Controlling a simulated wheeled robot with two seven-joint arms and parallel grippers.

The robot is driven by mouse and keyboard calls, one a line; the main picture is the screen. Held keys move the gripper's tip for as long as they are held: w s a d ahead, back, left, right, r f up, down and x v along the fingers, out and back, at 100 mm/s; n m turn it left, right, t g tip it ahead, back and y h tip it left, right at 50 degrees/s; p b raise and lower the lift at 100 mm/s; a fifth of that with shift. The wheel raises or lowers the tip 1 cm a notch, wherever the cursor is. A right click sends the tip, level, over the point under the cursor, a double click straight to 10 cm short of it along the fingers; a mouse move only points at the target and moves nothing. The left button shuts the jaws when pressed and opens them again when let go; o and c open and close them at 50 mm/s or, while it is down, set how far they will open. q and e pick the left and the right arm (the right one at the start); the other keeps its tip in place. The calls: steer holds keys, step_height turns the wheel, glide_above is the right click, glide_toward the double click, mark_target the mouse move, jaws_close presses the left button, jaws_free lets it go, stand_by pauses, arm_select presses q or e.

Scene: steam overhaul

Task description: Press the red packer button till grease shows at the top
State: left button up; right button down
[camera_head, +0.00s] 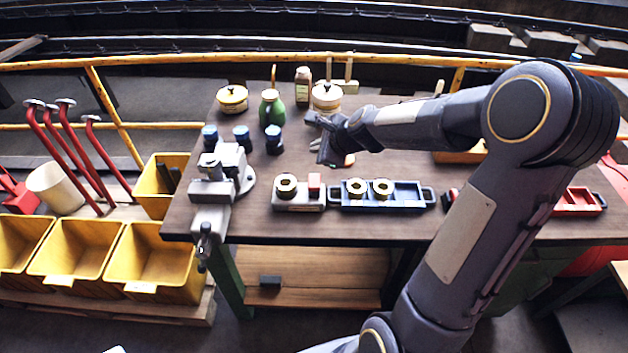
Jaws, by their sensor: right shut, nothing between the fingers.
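The packer is a small grey block (299,202) near the front edge of the workbench. A brass ring with a dark centre (286,185) sits on its left part, and the red button (314,182) stands on its right part. Whether any grease shows at the top is too small to tell. My right gripper (323,158) is shut and empty, behind the button and slightly to its right, apart from it. My left gripper is not in view.
A dark tray (408,194) with two brass rings stands right of the packer. A grey vise (222,180) stands left. Several blue-capped jars, a green bottle (271,108) and lidded pots are behind. A red tray (577,200) lies far right. The bench middle is fairly clear.

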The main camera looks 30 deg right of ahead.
mark_target(315, 180)
step_height(315, 180, down, 8)
steer(key=b, duration=0.8)
steer(key=shift+f, duration=0.25)
stand_by(1.3)
steer(key=shift+f+b, duration=0.3)
steer(key=shift+f, duration=0.1)
steer(key=shift+f+b, duration=1)
steer(key=shift+f, duration=0.1)
stand_by(0.9)
steer(key=shift+r+p, duration=1.45)
steer(key=shift+r, duration=0.05)
steer(key=shift+r, duration=0.1)
step_height(315, 180, up, 5)
steer(key=p, duration=0.5)
